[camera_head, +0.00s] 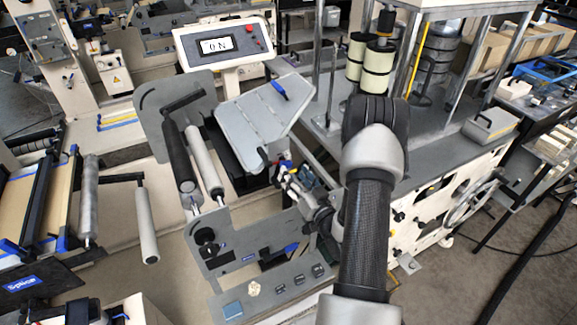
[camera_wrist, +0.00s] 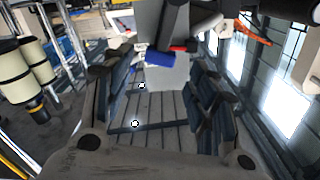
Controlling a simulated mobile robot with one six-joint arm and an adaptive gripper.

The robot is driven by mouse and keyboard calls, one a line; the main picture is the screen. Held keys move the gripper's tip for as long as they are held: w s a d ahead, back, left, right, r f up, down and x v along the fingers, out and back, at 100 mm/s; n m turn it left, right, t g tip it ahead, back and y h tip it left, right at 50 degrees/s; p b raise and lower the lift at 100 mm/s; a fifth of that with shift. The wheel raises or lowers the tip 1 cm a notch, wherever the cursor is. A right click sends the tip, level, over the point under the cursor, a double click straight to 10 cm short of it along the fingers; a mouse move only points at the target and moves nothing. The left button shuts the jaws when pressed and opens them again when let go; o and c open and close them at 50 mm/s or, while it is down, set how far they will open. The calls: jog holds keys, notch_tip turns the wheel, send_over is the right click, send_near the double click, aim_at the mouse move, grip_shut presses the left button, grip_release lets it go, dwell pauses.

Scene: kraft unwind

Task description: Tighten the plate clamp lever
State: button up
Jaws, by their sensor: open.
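A grey tilted plate (camera_head: 262,118) stands in the middle of the head view, with a short blue lever (camera_head: 279,90) near its upper edge. A dark part with a red tip (camera_head: 263,154) sits at its lower edge. I cannot tell for sure which is the clamp lever. My gripper (camera_head: 285,172) is just below and right of the plate's lower edge, partly hidden by my own wrist. In the wrist view my gripper (camera_wrist: 160,82) has its fingers apart, with nothing seen held between them. A blue part (camera_wrist: 160,59) shows beyond the fingers; its contact with them is unclear.
A display reading about 0 N (camera_head: 217,45) stands behind the plate. Dark and light rollers (camera_head: 203,160) are to its left. A lower grey panel (camera_head: 240,245) has a blue handle (camera_head: 288,248). Cream cylinders (camera_head: 378,70) stand behind my arm.

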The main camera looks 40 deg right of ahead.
aim_at(287, 165)
jog(key=x, duration=0.5)
grip_shut()
dwell(0.7)
